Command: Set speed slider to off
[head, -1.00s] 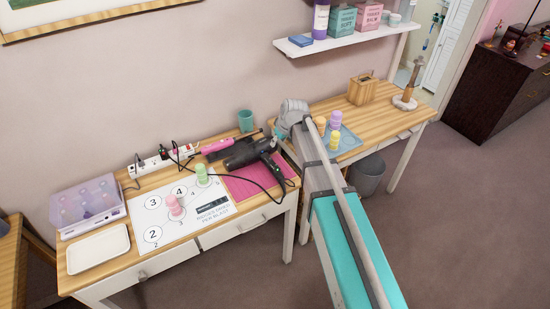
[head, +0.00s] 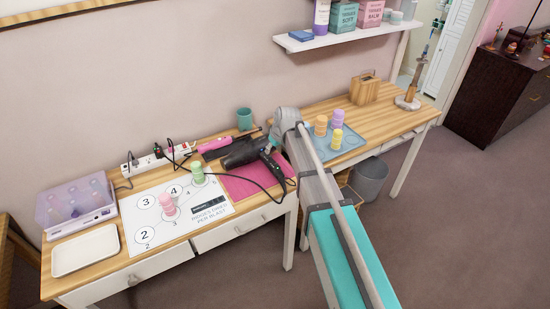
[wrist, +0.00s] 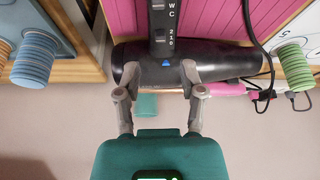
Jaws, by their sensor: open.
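The black hair dryer (head: 238,156) lies on the pink mat (head: 245,185) at the right end of the left table. In the wrist view its barrel (wrist: 225,60) runs across the picture and its handle (wrist: 168,20) points to the top. On the handle, the speed slider (wrist: 159,37) sits beside the marks 2, 1, 0, with a second slider marked W and C above it in the picture. I cannot read the speed slider's setting. My gripper (wrist: 157,92) is open, its fingers apart over the barrel below the sliders in the picture. Contact is unclear. My arm hides the fingers in the head view.
A black cord (head: 240,178) loops over the mat.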

